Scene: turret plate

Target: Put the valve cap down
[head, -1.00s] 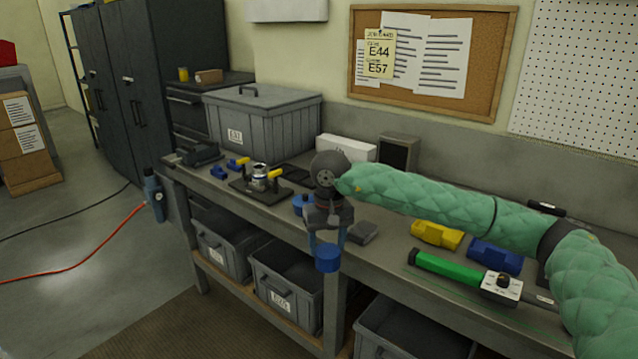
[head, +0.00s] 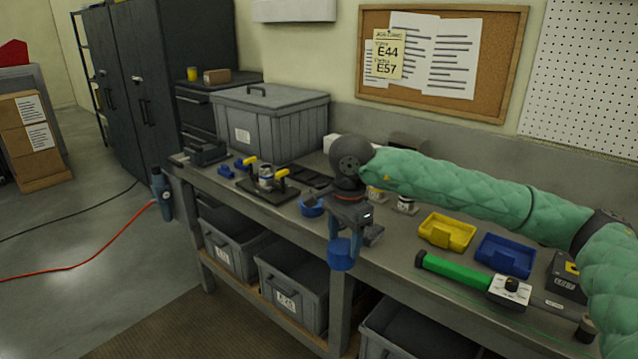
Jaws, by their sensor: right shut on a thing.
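The blue valve cap (head: 341,256) is a short round piece held in my right gripper (head: 342,240). The gripper points down and is shut on the cap, just off the front edge of the workbench (head: 395,262). The cap hangs in the air, apart from the bench top in the picture. A second blue round piece (head: 311,207) sits on the bench left of the gripper, partly hidden by it. A valve fitting with a yellow handle (head: 266,178) stands on a dark plate (head: 256,190) farther left. My left gripper is not in view.
A yellow tray (head: 447,232) and a blue tray (head: 504,256) lie on the bench to the right, with a green-handled tool (head: 455,272) in front. A lidded grey crate (head: 270,125) stands at the back left. Grey bins (head: 292,290) sit below.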

